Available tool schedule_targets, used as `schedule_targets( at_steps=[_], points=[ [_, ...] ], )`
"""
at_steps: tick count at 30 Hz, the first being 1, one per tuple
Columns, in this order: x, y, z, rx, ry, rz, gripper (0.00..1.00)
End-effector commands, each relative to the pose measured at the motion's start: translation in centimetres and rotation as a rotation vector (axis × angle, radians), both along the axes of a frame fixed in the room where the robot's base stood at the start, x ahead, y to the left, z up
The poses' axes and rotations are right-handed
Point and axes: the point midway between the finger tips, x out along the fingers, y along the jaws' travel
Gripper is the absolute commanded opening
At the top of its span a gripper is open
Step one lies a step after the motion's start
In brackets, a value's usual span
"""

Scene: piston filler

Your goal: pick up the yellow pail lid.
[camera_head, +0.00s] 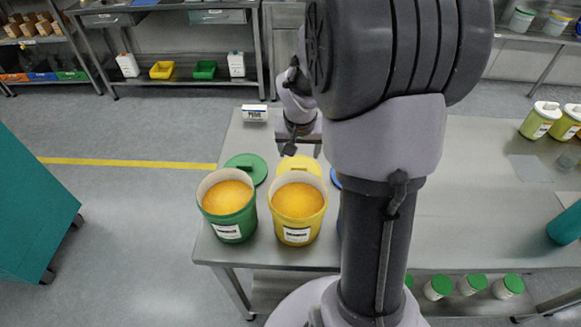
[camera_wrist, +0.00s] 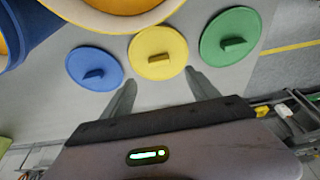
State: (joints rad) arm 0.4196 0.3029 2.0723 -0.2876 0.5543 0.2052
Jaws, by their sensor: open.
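The yellow pail lid (camera_wrist: 158,58) lies flat on the steel table, with a raised bar handle in its middle. In the head view the yellow lid (camera_head: 299,167) lies just behind the open yellow pail (camera_head: 298,213), which holds orange contents. In the wrist view my gripper (camera_wrist: 159,88) is open and empty. Its two fingers point toward the yellow lid, one on each side of its near edge, apart from the handle. In the head view my gripper (camera_head: 299,148) is over the table behind the lid, its fingers partly hidden.
A green lid (camera_wrist: 231,36) and a blue lid (camera_wrist: 94,68) flank the yellow lid. A green pail (camera_head: 228,207) stands left of the yellow pail. A small white labelled box (camera_head: 254,113) sits at the table's far left. Yellow-green containers (camera_head: 541,120) stand at the right.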

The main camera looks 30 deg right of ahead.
Motion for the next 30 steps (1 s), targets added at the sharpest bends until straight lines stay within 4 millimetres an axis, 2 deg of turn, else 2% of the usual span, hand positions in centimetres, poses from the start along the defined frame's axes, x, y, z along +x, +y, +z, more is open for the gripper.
schedule_targets(
  at_steps=[1,3,10,16,22,23,30],
  points=[
    [0.2,-0.2,-1.8,0.001,0.003,0.0,0.69],
    [0.6,-0.4,-3.1,0.001,0.002,0.0,0.69],
    [1.1,-1.0,-5.1,0.0,0.0,-0.001,0.69],
    [1.8,-1.9,-8.9,0.002,0.001,-0.002,0.69],
    [2.0,-2.0,-8.9,0.0,-0.002,-0.001,0.69],
    [1.9,-2.0,-8.9,0.0,-0.002,-0.001,0.67],
    [1.9,-2.0,-8.9,0.001,-0.001,-0.001,0.2]
  ],
)
